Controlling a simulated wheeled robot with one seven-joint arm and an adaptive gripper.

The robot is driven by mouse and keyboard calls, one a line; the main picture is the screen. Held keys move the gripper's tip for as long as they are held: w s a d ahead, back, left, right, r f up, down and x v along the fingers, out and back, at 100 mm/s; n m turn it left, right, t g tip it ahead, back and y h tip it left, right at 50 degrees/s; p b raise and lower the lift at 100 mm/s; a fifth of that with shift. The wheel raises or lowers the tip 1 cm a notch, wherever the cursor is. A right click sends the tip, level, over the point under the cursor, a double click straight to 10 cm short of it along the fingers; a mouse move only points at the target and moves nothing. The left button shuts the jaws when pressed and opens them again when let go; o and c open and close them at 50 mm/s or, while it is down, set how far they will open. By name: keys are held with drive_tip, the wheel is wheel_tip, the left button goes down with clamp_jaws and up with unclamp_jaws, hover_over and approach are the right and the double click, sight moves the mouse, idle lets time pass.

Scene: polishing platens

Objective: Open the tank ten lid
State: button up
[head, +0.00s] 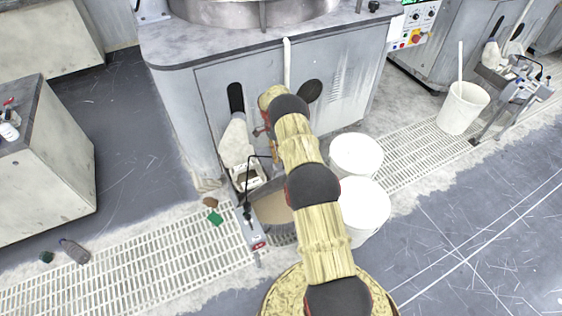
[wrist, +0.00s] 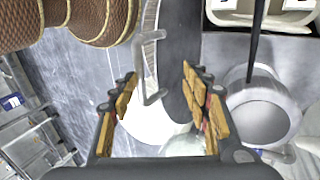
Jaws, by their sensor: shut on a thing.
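In the wrist view my gripper (wrist: 158,76) has its two padded fingers apart, on either side of a grey bent handle (wrist: 152,66). Behind the handle is a dark rounded surface (wrist: 182,45); I cannot read a label to confirm it as the tank ten lid. A pale round surface shows below the handle. In the head view my arm covers the middle of the scene and hides the fingers. The beige round tub (head: 271,208) stands on the floor beside my arm, partly covered by it.
Two white buckets (head: 356,155) (head: 365,205) stand right of my arm. The grey machine cabinet (head: 330,95) rises behind. A small stand (head: 250,225) is close on the left. Another white bucket (head: 462,106) is farther right. Grey floor is open at lower right.

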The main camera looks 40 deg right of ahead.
drive_tip(key=v, duration=1.1)
drive_tip(key=shift+r, duration=0.2)
drive_tip(key=shift+w, duration=0.15)
